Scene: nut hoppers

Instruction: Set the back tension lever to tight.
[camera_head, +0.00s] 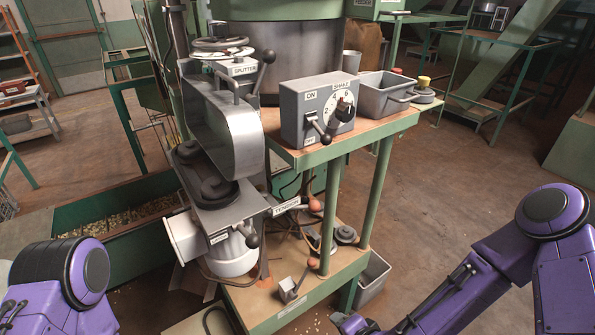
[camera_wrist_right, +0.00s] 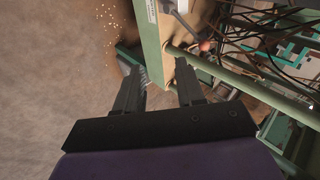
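A lever with an orange knob (camera_head: 315,204) sticks out beside a white label that seems to read TENSION (camera_head: 286,207), on the side of the grey splitter machine (camera_head: 215,125). I cannot tell which lever is the back one. My right gripper (camera_wrist_right: 158,82) is open and empty, near the shelf's green edge. My left gripper is out of view.
A grey control box (camera_head: 318,110) with a dial and lever stands on the upper shelf beside a grey bin (camera_head: 383,97). Green posts (camera_head: 331,215) and hanging cables surround the lower shelf (camera_head: 265,298). Floor to the right (camera_head: 450,170) is clear.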

